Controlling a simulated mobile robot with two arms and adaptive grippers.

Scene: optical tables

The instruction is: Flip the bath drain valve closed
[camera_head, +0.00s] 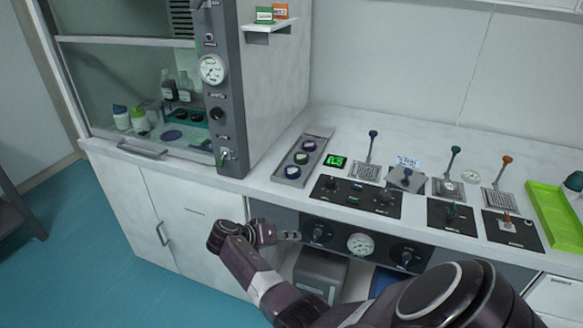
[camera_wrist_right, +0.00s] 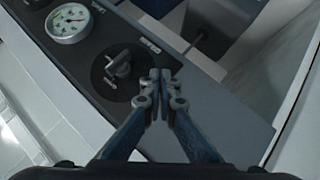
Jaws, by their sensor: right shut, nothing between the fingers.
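A dark front panel under the counter carries a valve handle (camera_head: 318,232) on its left and another dark knob (camera_head: 406,257) on its right. Labels are too small to read, so I cannot confirm which is the bath drain valve. In the right wrist view the near valve (camera_wrist_right: 118,68) is a small grey handle on a round black plate. My right gripper (camera_head: 291,236) is just left of the left handle, at the panel front. Its fingertips (camera_wrist_right: 160,76) are together and empty, beside the handle; contact is not clear. My left gripper is out of view.
A round gauge (camera_head: 361,244) sits between the two panel knobs; it also shows in the right wrist view (camera_wrist_right: 69,22). Levers and dark control plates stand on the counter (camera_head: 270,178) above. A fume hood stands at left, and a green tray (camera_head: 553,218) at right.

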